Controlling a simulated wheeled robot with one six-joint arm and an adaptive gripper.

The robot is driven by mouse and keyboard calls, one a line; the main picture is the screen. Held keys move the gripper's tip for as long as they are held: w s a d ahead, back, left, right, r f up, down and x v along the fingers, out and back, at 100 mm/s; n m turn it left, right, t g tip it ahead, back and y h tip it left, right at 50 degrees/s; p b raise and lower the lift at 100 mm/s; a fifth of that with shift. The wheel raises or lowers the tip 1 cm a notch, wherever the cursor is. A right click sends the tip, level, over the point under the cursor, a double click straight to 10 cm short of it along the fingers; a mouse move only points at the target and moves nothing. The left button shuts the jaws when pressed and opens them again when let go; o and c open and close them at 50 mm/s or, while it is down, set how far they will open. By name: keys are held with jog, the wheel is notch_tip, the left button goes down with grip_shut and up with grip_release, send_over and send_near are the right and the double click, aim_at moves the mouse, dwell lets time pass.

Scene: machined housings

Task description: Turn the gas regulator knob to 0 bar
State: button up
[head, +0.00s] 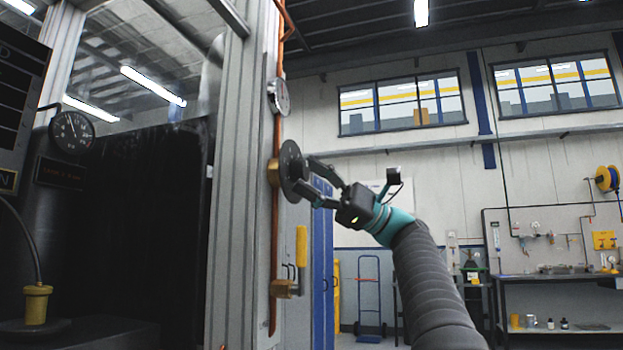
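The regulator knob (290,160) is a dark round disc on a brass body (273,172), set on a vertical copper pipe. I see it obliquely. My gripper (306,175) comes from the right, its two fingers spread apart at the knob's right face. The fingertips overlap the knob in the picture; I cannot tell whether they touch or clamp it. A small round gauge (279,96) sits on the pipe above the knob. It is seen nearly edge-on, so its reading is not legible.
A yellow-handled valve (301,248) is on the pipe below the knob. A metal frame post (238,180) stands close left of the pipe. A black dial gauge (71,131) is at far left. A blue hand truck (369,290) and workbench (560,285) stand behind, right.

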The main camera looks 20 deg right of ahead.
jog(key=shift+d, duration=0.1)
jog(key=v, duration=1.2)
jog(key=shift+f, duration=0.1)
